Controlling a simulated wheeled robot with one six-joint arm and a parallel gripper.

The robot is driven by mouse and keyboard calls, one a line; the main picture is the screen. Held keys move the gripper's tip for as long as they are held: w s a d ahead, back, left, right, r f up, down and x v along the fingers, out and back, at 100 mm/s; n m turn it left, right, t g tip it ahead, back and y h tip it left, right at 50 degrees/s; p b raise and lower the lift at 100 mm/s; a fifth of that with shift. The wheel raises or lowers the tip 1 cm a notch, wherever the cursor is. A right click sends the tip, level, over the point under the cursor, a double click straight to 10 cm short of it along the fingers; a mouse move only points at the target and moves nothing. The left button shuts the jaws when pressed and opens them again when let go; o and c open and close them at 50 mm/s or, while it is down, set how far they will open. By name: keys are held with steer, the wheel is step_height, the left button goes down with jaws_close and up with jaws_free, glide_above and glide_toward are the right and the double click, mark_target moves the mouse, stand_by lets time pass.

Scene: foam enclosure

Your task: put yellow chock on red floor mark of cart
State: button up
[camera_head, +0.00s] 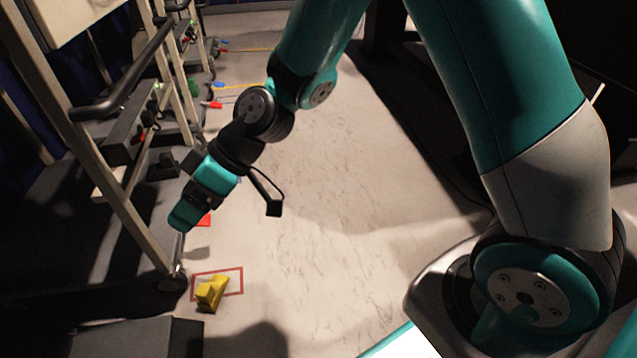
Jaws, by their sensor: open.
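The yellow chock (211,293) sits on the floor at the lower left. It overlaps the lower left part of a red rectangular outline (241,282) marked on the floor, and its near end reaches past the outline's front line. A cart (135,215) with pale posts and a dark handle stands just left of the outline, one caster beside it. My gripper (180,222) is above the floor, up and left of the chock and apart from it. It is open, and nothing shows between its fingers, though they are seen small.
A red piece (204,220) lies on the floor close behind my gripper. More carts stand in a row along the left, with red and blue pieces by them. The pale floor (330,210) in the middle is clear. A dark structure borders it on the right.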

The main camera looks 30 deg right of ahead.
steer(key=s+d+r+m+h, duration=0.2)
steer(key=s+d+r, duration=0.3)
steer(key=s, duration=0.3)
steer(key=s+d+r+m+h, duration=0.3)
steer(key=s+d+r, duration=0.3)
steer(key=s, duration=0.3)
steer(key=shift+d+r+g+h, duration=0.3)
steer(key=shift+d+h, duration=0.1)
steer(key=shift+d, duration=0.35)
